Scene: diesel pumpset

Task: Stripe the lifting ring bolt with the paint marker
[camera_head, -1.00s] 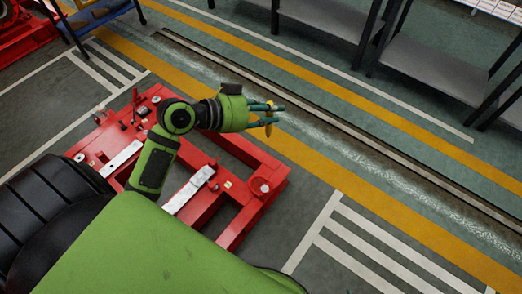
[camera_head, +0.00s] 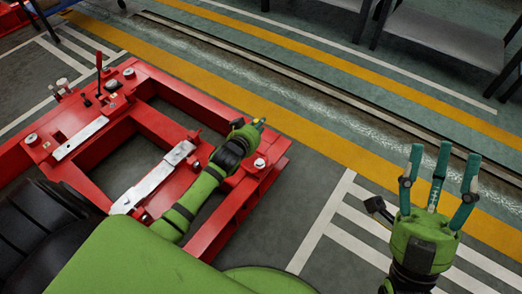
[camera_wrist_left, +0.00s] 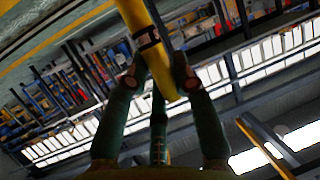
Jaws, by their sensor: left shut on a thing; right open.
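My left gripper (camera_head: 252,126) is shut on the yellow paint marker (camera_head: 261,122), above the right end of the red frame. In the left wrist view the marker (camera_wrist_left: 147,35) is a thick yellow stick with a dark band, held between the green fingers (camera_wrist_left: 158,85). My right gripper (camera_head: 440,165) is open and empty, fingers up, over the floor at the right. I cannot tell for sure which fitting is the lifting ring bolt. A small pale fitting (camera_head: 260,163) sits on the frame's corner just below the left gripper, apart from the marker in the picture.
The red steel frame (camera_head: 215,239) has open bays and bare metal plates (camera_head: 158,180). Several small fittings and an upright lever (camera_head: 98,72) stand at its far left. Grey shelving (camera_head: 440,45) stands at the back right. The striped floor right of the frame is clear.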

